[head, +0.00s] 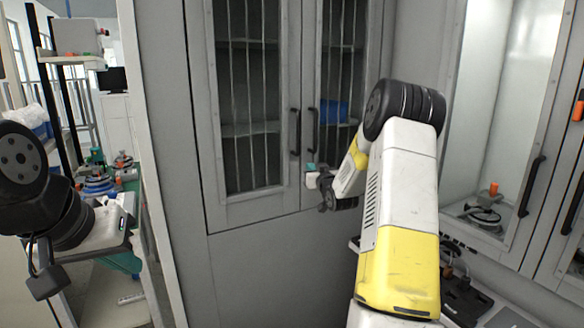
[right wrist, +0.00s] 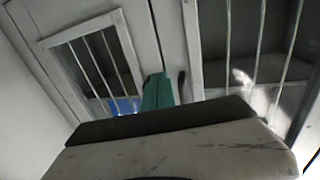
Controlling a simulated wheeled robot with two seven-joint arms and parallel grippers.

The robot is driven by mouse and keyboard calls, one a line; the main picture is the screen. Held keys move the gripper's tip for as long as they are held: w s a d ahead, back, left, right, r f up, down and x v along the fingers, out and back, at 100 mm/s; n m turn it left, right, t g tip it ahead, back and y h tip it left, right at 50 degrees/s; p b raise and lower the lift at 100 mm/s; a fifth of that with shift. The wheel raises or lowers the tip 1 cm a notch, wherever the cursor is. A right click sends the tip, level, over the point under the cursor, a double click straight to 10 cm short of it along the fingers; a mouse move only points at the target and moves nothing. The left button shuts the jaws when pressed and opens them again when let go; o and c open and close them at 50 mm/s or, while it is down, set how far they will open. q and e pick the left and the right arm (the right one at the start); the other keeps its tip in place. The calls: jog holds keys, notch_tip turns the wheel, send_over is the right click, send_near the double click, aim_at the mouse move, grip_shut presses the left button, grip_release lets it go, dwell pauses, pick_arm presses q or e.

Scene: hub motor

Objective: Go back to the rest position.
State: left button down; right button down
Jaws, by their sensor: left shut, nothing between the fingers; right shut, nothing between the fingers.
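My right gripper (head: 318,178) is in front of the grey cabinet, near its door handles, at the end of my white and yellow right arm. It is shut and empty. In the right wrist view its teal finger part (right wrist: 158,92) stands up beyond the pale wrist housing, with the cabinet behind. Whether it touches the cabinet is hard to tell.
The tall grey cabinet (head: 262,260) has barred glass doors with black handles (head: 295,132); a blue bin (head: 334,110) is inside. A glass cabinet (head: 500,130) stands at the right. A work surface (head: 495,312) with dark items is at the lower right. Shelving with parts (head: 97,187) is at the left.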

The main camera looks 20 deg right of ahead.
jog(key=s+a+r+g, duration=0.2)
jog(key=s+a+r, duration=0.1)
jog(key=s, duration=0.5)
jog(key=s+a+r+g, duration=0.3)
jog(key=s+a+r, duration=0.1)
jog(key=s, duration=0.4)
jog(key=s+a+f+g+y, duration=0.1)
jog(key=s+a+g, duration=0.2)
jog(key=s, duration=1.2)
jog(key=s+a+f+g, duration=0.1)
jog(key=s+a+g, duration=0.2)
jog(key=s+a, duration=0.4)
jog(key=s, duration=0.8)
jog(key=shift+a+f+g+y, duration=0.25)
jog(key=shift+a+g+y, duration=0.05)
jog(key=shift+g+y, duration=0.1)
